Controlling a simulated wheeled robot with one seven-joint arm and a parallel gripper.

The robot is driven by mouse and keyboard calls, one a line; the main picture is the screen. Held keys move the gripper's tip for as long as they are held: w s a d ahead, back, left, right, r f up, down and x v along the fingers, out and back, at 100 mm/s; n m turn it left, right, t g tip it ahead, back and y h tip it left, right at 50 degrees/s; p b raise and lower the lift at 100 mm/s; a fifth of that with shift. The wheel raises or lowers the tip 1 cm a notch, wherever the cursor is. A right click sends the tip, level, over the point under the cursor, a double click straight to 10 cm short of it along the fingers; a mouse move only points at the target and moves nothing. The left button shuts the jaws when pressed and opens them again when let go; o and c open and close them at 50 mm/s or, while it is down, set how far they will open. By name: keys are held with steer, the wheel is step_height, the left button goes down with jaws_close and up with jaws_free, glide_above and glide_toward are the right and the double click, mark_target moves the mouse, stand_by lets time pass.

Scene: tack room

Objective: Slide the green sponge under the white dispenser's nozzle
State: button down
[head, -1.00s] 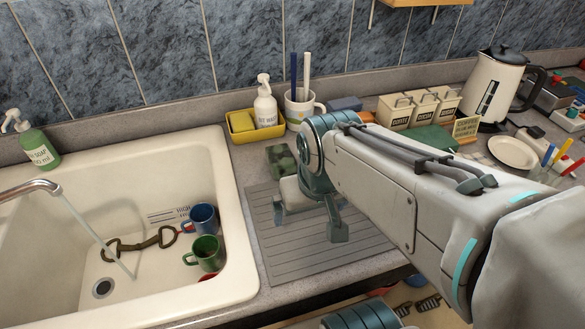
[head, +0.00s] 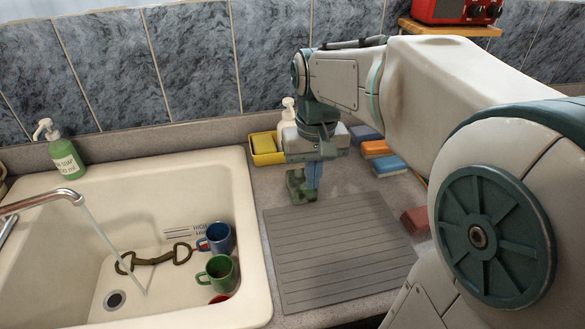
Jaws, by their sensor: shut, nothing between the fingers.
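The white dispenser (head: 289,107) stands at the back of the counter by the yellow tray; my gripper hides most of it, leaving its pump head in view. A mottled dark green block (head: 296,186), which looks like the green sponge, lies on the counter in front of the tray, behind the grey ribbed mat. My gripper (head: 312,192) points down, shut and empty, close by the right side of the green sponge and partly in front of it. I cannot tell whether they touch.
A yellow sponge (head: 264,143) lies in the yellow tray (head: 268,160). Blue, orange and reddish blocks lie to the right. The grey ribbed mat (head: 340,255) is bare. At left, the sink (head: 262,270) holds a blue mug (head: 219,238) and a green mug (head: 222,272), with water running.

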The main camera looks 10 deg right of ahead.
mark_target(300, 177)
step_height(300, 177, down, 9)
steer(key=shift+w+f, duration=0.1)
steer(key=w, duration=0.2)
steer(key=shift+w+f+p, duration=0.35)
steer(key=shift+w, duration=0.7)
steer(key=w+p, duration=0.1)
steer(key=w, duration=0.6)
steer(key=shift+d, duration=0.15)
steer(key=shift+s, duration=0.1)
